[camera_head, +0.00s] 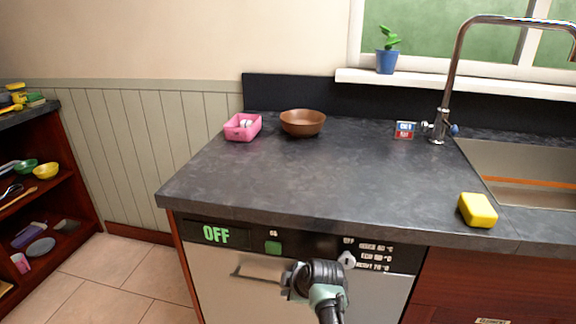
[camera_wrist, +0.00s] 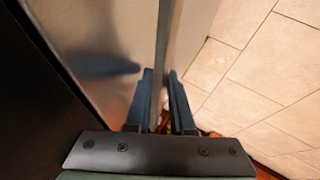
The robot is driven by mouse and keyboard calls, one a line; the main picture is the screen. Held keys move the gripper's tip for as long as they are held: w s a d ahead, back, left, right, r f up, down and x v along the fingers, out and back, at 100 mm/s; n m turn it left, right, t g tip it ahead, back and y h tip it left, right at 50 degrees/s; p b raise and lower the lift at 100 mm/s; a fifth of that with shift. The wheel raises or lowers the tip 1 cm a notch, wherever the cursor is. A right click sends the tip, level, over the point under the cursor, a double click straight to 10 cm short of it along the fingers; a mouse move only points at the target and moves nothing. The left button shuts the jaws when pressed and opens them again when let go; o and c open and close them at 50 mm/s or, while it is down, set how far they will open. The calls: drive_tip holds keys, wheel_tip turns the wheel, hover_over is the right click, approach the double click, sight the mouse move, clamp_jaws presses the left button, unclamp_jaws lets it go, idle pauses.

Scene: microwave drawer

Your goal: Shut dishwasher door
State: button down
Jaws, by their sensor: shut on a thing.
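The dishwasher door (camera_head: 222,295) is a pale metal front under the counter, with a dark control strip (camera_head: 255,240) reading OFF above it. It looks upright and about in line with the counter front; I cannot tell whether a small gap is left. Its metal bar handle (camera_head: 250,276) runs across the upper part. In the wrist view my gripper (camera_wrist: 163,82) has its two blue-grey fingers on either side of the handle bar (camera_wrist: 169,35), closed on it. The door face (camera_wrist: 110,35) lies left of the bar. In the head view my arm hides the fingertips and the handle's right part.
The dark counter (camera_head: 300,185) holds a pink basket (camera_head: 242,127), a brown bowl (camera_head: 303,122), a small sign (camera_head: 404,130) and a yellow sponge (camera_head: 478,210). A sink (camera_head: 530,175) is at right. Open shelves (camera_head: 40,190) stand at left. Tiled floor (camera_head: 120,275) between is clear.

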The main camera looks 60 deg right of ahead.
drive_tip(key=shift+d+r, duration=0.35)
drive_tip(key=shift+d, duration=0.2)
drive_tip(key=shift+r, duration=0.1)
drive_tip(key=c, duration=0.9)
unclamp_jaws()
drive_tip(key=shift+d, duration=0.1)
drive_tip(key=p+v, duration=0.1)
drive_tip(key=v, duration=0.3)
drive_tip(key=a+p+v, duration=0.1)
drive_tip(key=v, duration=0.3)
drive_tip(key=p+v, duration=0.1)
drive_tip(key=v, duration=0.3)
drive_tip(key=shift+s+a+p, duration=0.2)
drive_tip(key=shift+a+p, duration=0.05)
drive_tip(key=shift+p, duration=0.15)
